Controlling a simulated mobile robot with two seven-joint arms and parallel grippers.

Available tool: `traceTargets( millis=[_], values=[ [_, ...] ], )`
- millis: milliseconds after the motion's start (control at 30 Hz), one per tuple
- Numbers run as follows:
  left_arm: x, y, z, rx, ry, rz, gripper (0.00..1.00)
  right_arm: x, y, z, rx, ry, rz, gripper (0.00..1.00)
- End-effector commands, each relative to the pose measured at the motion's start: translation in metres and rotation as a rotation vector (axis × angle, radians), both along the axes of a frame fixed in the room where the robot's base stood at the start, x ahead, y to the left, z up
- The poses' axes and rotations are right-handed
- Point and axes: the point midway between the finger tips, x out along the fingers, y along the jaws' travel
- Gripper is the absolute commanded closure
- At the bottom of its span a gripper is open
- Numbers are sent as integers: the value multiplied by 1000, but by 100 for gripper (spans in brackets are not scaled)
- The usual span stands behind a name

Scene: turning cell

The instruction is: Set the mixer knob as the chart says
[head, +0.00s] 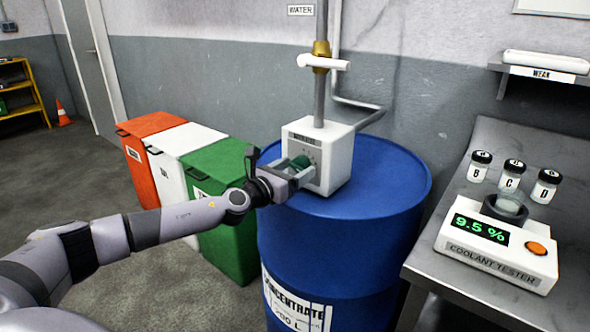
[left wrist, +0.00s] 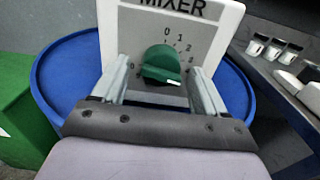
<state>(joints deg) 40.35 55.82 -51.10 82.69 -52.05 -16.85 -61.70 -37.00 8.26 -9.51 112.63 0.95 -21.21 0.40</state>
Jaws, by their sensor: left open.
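The white mixer box (head: 337,143) stands on top of the blue concentrate drum (head: 395,172). Its green knob (head: 300,162) is on the front face. In the left wrist view the knob (left wrist: 163,62) sits on a grey dial plate (left wrist: 190,22) with numbers, under the word MIXER. A white mark on the knob points to the lower right; the number there is hidden. My left gripper (head: 297,172) is at the knob. In the left wrist view its fingers (left wrist: 161,76) stand apart, one on each side of the knob; contact cannot be told. My right gripper is not in view.
The coolant tester (head: 497,255) on the metal bench (head: 430,225) reads 9.5 %. Jars marked B, C and D (head: 512,177) stand behind it. A shelf (head: 540,72) is labelled WEAK. Red, white and green bins (head: 217,158) stand left of the drum. A white valve handle (head: 323,62) is above the mixer.

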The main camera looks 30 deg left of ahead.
Motion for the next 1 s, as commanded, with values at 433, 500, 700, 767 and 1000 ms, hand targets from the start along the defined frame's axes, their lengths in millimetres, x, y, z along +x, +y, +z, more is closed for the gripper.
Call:
traceTargets(
  millis=[433,500,700,767,1000],
  values=[
    [5,-1,0,-1,1,0,44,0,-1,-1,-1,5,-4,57],
    [5,-1,0,-1,0,0,66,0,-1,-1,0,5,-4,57],
    [5,-1,0,-3,1,0,82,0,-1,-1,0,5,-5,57],
    [5,-1,0,-8,2,0,82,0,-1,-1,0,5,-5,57],
    [5,-1,0,-84,8,-1,82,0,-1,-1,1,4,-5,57]
  ],
)
